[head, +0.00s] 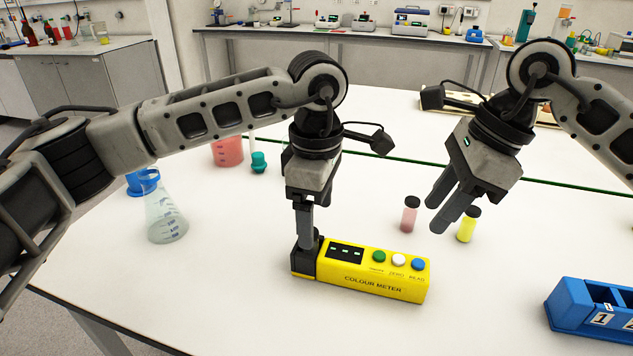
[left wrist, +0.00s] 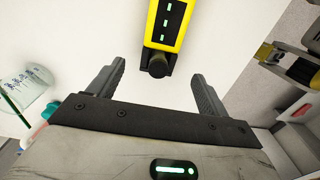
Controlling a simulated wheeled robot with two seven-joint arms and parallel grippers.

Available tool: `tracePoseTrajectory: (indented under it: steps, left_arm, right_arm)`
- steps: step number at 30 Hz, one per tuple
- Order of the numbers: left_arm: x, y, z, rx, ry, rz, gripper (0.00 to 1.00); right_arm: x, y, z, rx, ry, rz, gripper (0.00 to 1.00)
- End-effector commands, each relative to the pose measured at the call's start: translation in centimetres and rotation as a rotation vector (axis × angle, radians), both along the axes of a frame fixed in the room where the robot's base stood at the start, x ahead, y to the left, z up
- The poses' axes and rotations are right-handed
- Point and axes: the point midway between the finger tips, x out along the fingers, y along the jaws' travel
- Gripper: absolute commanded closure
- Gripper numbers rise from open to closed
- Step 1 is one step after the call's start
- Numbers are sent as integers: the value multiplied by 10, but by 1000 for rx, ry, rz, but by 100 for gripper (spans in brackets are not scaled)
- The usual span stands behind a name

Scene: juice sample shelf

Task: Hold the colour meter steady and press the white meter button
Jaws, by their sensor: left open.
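The yellow colour meter (head: 372,277) lies on the white table, with its black end block (head: 304,258) at the left. Its top has a dark display and green, white and blue buttons; the white button (head: 398,260) is the middle one. My left gripper (head: 306,240) is open and points down over the black end. In the left wrist view, the meter (left wrist: 168,22) lies ahead, its black end between the lines of the two spread fingers, not gripped. My right gripper (head: 433,218) is empty, above and right of the meter, its fingers slightly apart and tilted down-left.
A pink vial (head: 409,215) and a yellow vial (head: 467,226) stand behind the meter, near my right gripper. A blue numbered rack (head: 592,315) is at the right. A flask (head: 164,216) and a red beaker (head: 228,152) stand left. The table before the meter is clear.

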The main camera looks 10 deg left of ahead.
Motion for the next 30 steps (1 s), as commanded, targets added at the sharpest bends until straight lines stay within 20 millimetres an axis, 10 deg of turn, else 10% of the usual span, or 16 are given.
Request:
tracePoseTrajectory:
  steps: [15,28,30]
  left_arm:
    - [0,0,-87,-2,1,-1,22]
    - [0,0,-95,-2,-1,-1,22]
    - [0,0,-95,-2,-1,-1,41]
  right_arm:
    - [0,0,0,0,0,0,64]
    - [0,0,0,0,0,0,64]
    - [0,0,0,0,0,0,64]
